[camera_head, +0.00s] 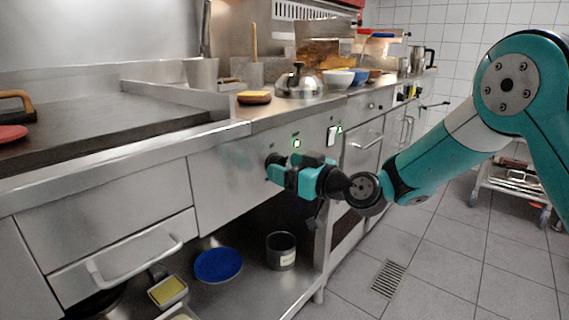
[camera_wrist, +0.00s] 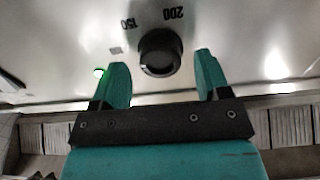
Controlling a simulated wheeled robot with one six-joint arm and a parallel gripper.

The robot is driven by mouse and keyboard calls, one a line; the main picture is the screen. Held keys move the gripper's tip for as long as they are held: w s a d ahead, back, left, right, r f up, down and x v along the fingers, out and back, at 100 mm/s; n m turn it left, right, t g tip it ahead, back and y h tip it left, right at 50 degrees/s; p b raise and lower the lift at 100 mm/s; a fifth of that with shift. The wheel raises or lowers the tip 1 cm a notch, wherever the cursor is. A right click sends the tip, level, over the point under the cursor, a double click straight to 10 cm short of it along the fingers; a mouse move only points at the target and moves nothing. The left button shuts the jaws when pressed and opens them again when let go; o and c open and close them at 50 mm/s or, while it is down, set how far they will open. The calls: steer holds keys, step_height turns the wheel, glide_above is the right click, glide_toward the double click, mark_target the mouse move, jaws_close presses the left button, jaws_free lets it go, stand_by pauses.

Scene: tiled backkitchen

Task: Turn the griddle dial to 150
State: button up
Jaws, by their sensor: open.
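The black griddle dial (camera_wrist: 160,53) is on the steel front panel in the wrist view, with the printed marks 150 (camera_wrist: 129,23) and 200 (camera_wrist: 172,13) beside it. My gripper (camera_wrist: 163,78) is open, one teal finger on each side of the dial. I cannot tell whether the fingers touch it. In the head view my gripper (camera_head: 272,168) is at the panel under the griddle (camera_head: 95,120), and it hides much of the dial. The dial's pointer is not clear.
A green lit indicator (camera_head: 297,143) and a white switch (camera_head: 331,136) are on the panel near my gripper. A drawer handle (camera_head: 135,262) sticks out at the lower left. The open shelf below holds a blue plate (camera_head: 218,265) and a dark pot (camera_head: 281,250). The tiled floor at right is mostly clear.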

steer(key=shift+w+a, duration=0.35)
steer(key=shift+a, duration=0.1)
steer(key=c, duration=0.9)
steer(key=m+p, duration=0.1)
steer(key=m, duration=0.3)
steer(key=shift+r+m, duration=0.1)
steer(key=shift+m, duration=0.3)
steer(key=m+p, duration=0.1)
steer(key=m, duration=0.3)
steer(key=shift+m+p, duration=0.4)
